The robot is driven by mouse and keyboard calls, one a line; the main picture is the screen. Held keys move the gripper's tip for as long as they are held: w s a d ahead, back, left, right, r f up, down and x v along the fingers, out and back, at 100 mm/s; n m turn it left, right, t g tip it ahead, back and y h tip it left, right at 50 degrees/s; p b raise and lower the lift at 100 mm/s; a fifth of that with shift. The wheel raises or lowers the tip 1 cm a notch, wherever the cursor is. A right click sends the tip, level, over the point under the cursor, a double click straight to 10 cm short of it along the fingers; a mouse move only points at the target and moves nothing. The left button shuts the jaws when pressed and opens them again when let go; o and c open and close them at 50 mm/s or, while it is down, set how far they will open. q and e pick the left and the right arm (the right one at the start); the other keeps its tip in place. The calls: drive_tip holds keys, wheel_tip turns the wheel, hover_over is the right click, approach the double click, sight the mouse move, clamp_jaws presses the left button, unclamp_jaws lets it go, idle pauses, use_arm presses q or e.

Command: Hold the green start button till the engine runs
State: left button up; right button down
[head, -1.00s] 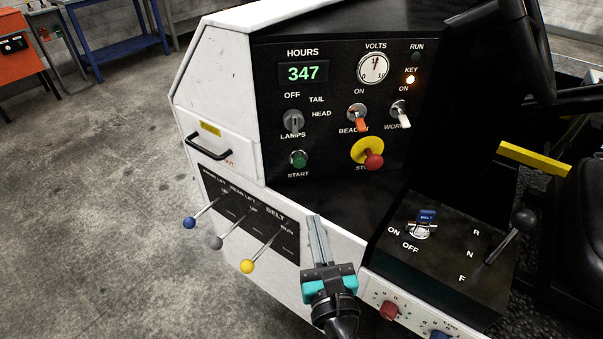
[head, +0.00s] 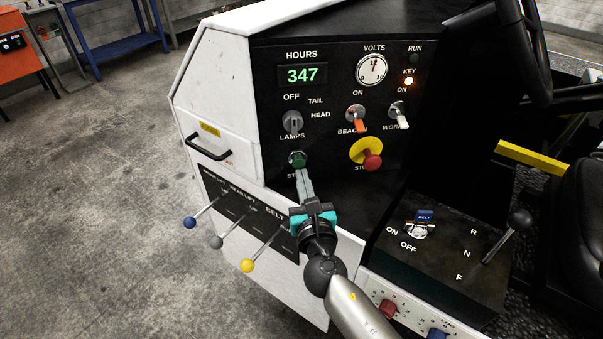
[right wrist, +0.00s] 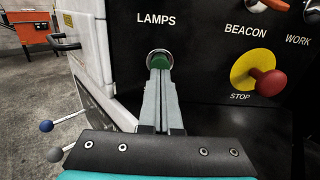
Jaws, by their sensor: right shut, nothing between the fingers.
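The green start button (head: 297,158) sits low on the left of the black panel, below the lamps knob. It also shows in the right wrist view (right wrist: 159,60), partly hidden by my fingers. My right gripper (head: 302,172) is shut and empty, with its fingertips at the lower front of the button. In the right wrist view its closed fingers (right wrist: 159,75) overlap the button's lower part. I cannot tell whether they touch or press it. My left gripper is not in view.
The red stop button (head: 372,160) on its yellow disc is right of the start button. Beacon (head: 356,118) and work (head: 399,115) switches are above it. Blue, grey and yellow knobbed levers (head: 247,265) stick out at lower left. A drawer handle (head: 207,153) juts out left.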

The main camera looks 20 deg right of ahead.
sight(300, 163)
drive_tip(key=shift+w, duration=0.85)
drive_tip(key=shift+w+d, duration=0.2)
drive_tip(key=shift+w, duration=0.6)
drive_tip(key=shift+r, duration=0.1)
drive_tip(key=shift+d+r, duration=0.1)
drive_tip(key=shift+r, duration=0.05)
